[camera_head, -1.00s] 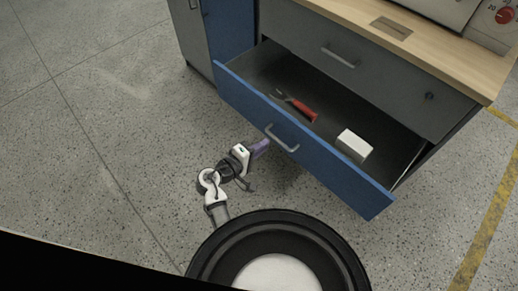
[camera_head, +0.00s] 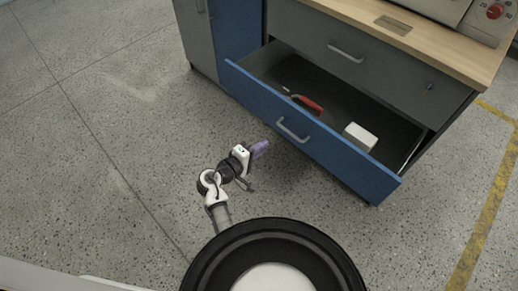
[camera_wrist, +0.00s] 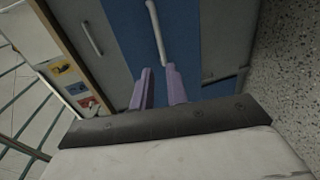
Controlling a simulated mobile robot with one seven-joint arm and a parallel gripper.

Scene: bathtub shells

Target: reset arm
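My gripper (camera_head: 259,149) is low in front of the open drawer in the head view, a little left of its handle. In the wrist view its two purple fingers (camera_wrist: 158,75) stand apart with nothing between them, so it is open and empty. The drawer's blue front (camera_head: 335,150) carries a grey bar handle (camera_head: 293,131). In the wrist view a pale bar handle (camera_wrist: 156,30) on a blue panel lies beyond the fingertips, apart from them.
The drawer holds a red-handled tool (camera_head: 306,103), partly hidden by the front, and a white block (camera_head: 360,137). The cabinet has a wooden top (camera_head: 440,45) and a closed upper drawer (camera_head: 390,65). Open speckled floor (camera_head: 110,150) lies to the left.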

